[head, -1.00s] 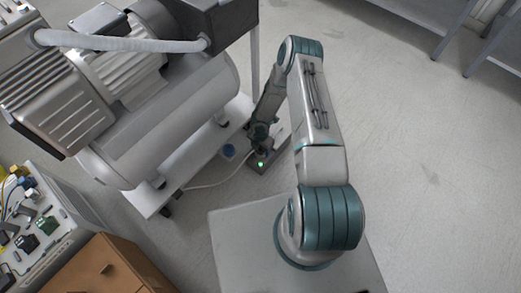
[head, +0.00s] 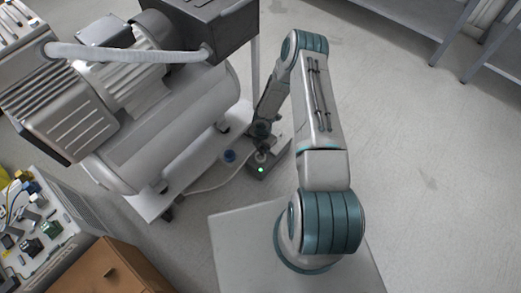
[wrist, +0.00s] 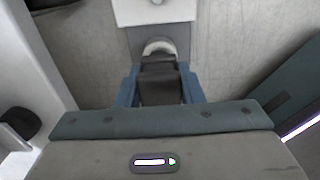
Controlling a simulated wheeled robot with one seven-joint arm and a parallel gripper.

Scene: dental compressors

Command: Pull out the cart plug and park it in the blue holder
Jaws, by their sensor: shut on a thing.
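The round blue holder (head: 229,156) is on the cart's white base, left of the gripper, and looks empty.
A wooden cabinet (head: 95,270) is lower left. Floor to the right is clear up to the metal shelf (head: 425,25).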

